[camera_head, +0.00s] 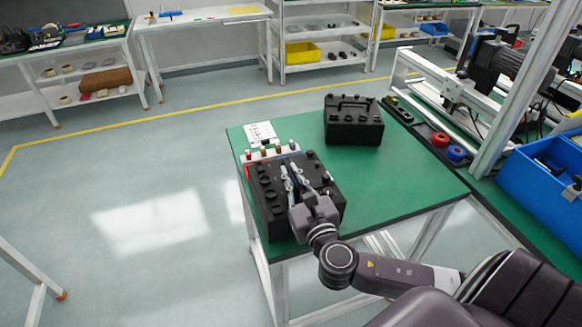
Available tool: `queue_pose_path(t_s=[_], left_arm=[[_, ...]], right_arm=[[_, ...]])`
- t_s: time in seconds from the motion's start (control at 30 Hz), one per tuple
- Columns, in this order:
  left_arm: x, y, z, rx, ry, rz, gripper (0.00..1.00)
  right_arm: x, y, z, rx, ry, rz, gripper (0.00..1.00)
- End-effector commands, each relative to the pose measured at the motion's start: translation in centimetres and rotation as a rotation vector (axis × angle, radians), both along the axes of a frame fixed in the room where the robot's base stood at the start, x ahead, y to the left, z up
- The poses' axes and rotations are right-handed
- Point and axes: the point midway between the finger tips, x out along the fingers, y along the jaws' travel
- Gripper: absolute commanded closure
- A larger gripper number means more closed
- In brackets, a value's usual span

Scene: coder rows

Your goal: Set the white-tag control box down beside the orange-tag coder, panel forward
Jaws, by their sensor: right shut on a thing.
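My right gripper (291,178) is shut on a black box, taken as the control box (264,205), over the front left part of the green table (405,185). Dark knobs show along this box's top and sides. I cannot tell whether its underside touches the table. A second black box (353,125) with a handle on top stands farther back on the table, apart from the held one. No white or orange tag can be made out on either box, so I cannot tell for sure which is the coder. My left gripper is not in view.
A white card (261,132) and a pale strip with small knobs (281,151) lie behind the held box. A red roll (440,139), a blue roll (456,153) and a blue bin (545,195) are at the right. The table's middle and right are clear.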

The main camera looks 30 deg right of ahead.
Motion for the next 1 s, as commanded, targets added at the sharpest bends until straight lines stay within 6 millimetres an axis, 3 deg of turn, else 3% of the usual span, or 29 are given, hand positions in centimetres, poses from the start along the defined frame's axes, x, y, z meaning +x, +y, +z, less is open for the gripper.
queue_pose_path(t_s=[0.2,0.47,0.5,0.63,1.0], left_arm=[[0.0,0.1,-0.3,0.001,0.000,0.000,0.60],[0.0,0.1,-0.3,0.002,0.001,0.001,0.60],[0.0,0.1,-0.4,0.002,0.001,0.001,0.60],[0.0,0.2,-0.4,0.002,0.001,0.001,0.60],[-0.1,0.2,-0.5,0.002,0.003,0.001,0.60]], right_arm=[[0.2,0.0,-1.7,-0.004,-0.013,0.000,1.00],[0.1,0.0,-1.9,-0.003,-0.013,0.000,1.00],[0.0,0.0,-2.8,0.001,0.004,0.000,0.89],[0.0,0.0,-2.7,0.000,0.003,0.001,0.75],[-0.5,0.2,-2.8,0.001,0.003,0.002,0.75]])
